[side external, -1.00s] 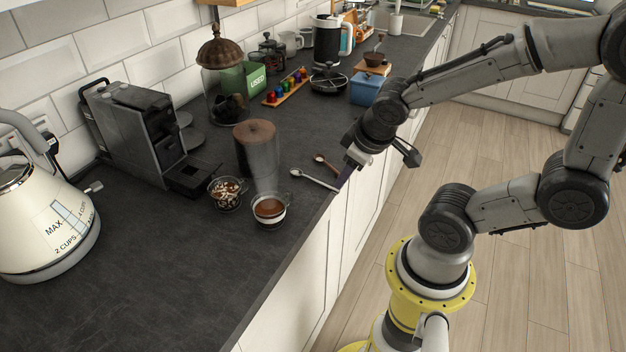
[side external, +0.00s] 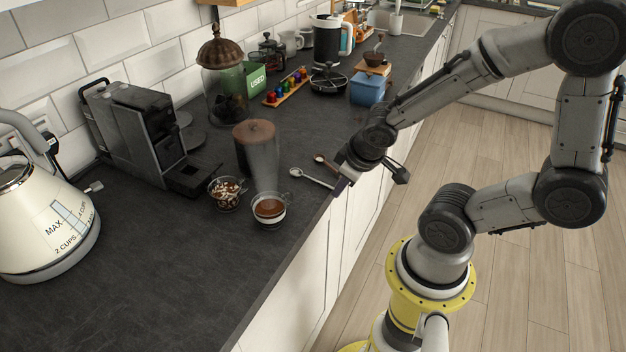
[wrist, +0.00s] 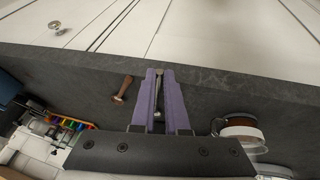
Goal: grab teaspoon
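The metal teaspoon (side external: 312,178) lies on the slate worktop, its bowl towards the wall and its handle running to the front edge. My gripper (side external: 341,187) is at that edge, at the handle end. In the wrist view my purple fingers (wrist: 160,72) stand a narrow gap apart, with part of the teaspoon (wrist: 158,88) between them. The fingers appear open; contact with the handle cannot be made out. The fingers hide part of the spoon.
A brown-handled scoop (side external: 324,160) lies close beside the teaspoon. A glass cup with brown contents (side external: 270,210), a small glass bowl (side external: 226,193) and a tall lidded canister (side external: 255,155) stand to the left. The worktop's front edge (wrist: 235,82) runs beside my fingers.

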